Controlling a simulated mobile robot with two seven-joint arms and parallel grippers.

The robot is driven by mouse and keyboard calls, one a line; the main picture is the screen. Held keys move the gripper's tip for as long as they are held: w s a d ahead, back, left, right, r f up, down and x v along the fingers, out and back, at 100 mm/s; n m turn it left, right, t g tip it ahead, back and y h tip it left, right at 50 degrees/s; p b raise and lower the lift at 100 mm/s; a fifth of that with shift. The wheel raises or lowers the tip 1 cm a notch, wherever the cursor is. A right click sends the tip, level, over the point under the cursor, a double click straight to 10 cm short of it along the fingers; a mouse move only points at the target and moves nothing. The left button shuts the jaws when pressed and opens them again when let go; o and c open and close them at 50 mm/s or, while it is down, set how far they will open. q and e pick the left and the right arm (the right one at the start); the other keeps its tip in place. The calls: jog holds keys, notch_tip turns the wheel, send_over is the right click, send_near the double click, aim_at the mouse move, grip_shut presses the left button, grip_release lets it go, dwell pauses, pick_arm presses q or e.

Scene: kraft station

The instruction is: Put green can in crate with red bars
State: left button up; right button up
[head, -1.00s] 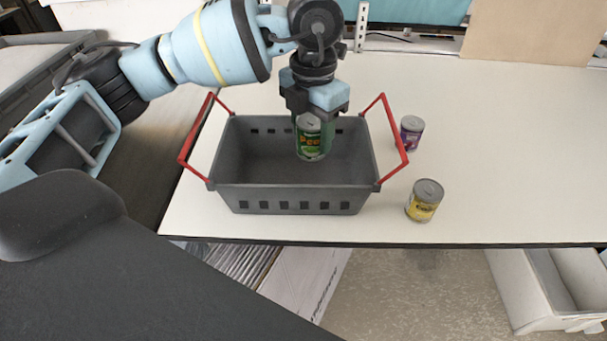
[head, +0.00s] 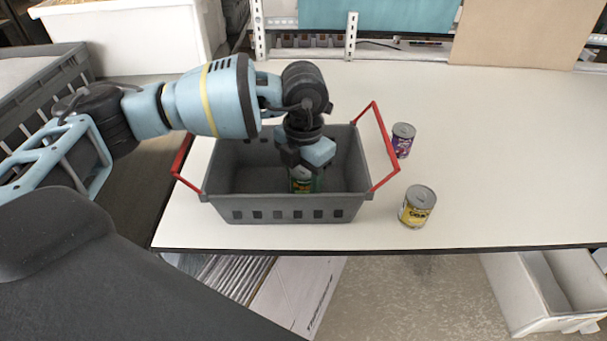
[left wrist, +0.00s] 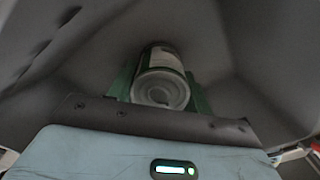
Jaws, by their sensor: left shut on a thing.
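The grey crate (head: 240,208) with red bars stands on the white table near its front edge. My left gripper (head: 304,170) reaches down inside the crate, right of its middle, and is shut on the green can (head: 303,184). The can is upright in the head view, and the gripper hides its top. In the left wrist view the can's end (left wrist: 160,90) shows between the green fingers, with grey crate walls around it. I cannot tell whether the can touches the crate floor. My right gripper is not in view.
A purple can (head: 402,141) and a yellow can (head: 417,206) stand on the table right of the crate. The table (head: 500,170) is clear farther right. A white bin (head: 545,290) sits on the floor at lower right.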

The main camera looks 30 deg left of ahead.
pick_arm(q)
jog(key=shift+f, duration=0.1)
jog(key=o, duration=1.1)
jog(key=shift+c, duration=0.2)
notch_tip(320, 180, up, 12)
jog(key=shift+r, duration=0.15)
